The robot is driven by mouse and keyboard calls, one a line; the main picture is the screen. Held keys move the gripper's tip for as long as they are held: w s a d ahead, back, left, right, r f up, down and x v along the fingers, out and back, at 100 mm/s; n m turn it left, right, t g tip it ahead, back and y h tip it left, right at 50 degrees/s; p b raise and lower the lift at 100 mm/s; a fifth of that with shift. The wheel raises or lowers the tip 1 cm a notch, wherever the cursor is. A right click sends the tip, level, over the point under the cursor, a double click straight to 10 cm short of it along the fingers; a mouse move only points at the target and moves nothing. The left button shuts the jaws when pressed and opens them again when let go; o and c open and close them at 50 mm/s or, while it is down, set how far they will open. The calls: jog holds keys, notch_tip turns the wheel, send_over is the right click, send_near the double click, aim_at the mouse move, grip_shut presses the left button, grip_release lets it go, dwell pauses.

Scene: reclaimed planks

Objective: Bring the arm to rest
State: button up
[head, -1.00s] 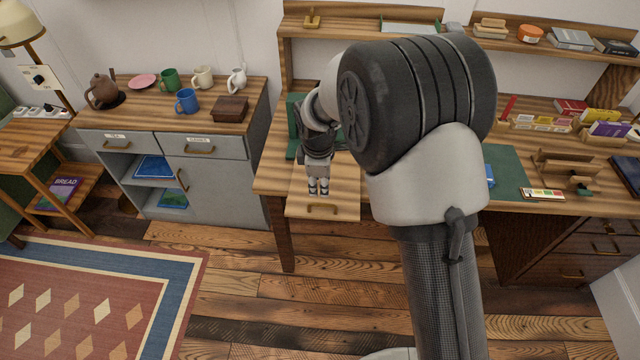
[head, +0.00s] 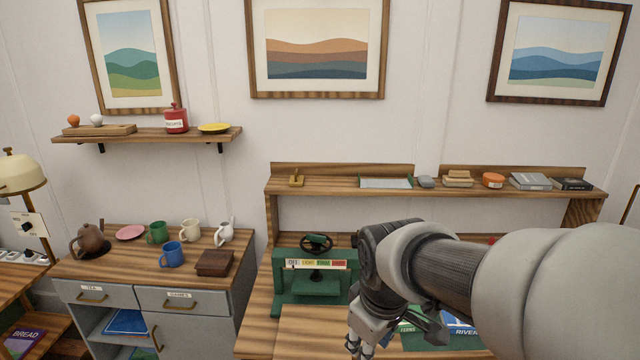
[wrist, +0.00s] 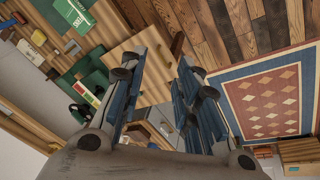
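My arm reaches in from the right of the head view, its forearm level and its wrist bent down in front of the desk (head: 262,320). My gripper (head: 366,345) points downward at the lower edge of the head view, where its fingertips are partly cut off. In the wrist view my gripper (wrist: 160,85) has its two blue-grey fingers apart, with nothing held between them.
A green press with a handwheel (head: 316,280) stands on the desk beside my wrist. A shelf (head: 340,187) with small items runs behind. A grey cabinet (head: 190,300) with mugs and a teapot is at left. Open floor and a patterned rug (wrist: 265,100) show in the wrist view.

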jog(key=s+d+m, duration=0.2)
jog(key=s+m, duration=0.1)
jog(key=s, duration=0.3)
jog(key=s+d+r+m, duration=0.1)
jog(key=s+m, duration=0.1)
jog(key=s, duration=0.4)
jog(key=s+d+r+m+t, duration=0.1)
jog(key=s+d+m, duration=0.1)
jog(key=s, duration=0.4)
jog(key=shift+d+r+m, duration=0.25)
jog(key=shift+d+m, duration=0.1)
jog(key=shift+m, duration=0.45)
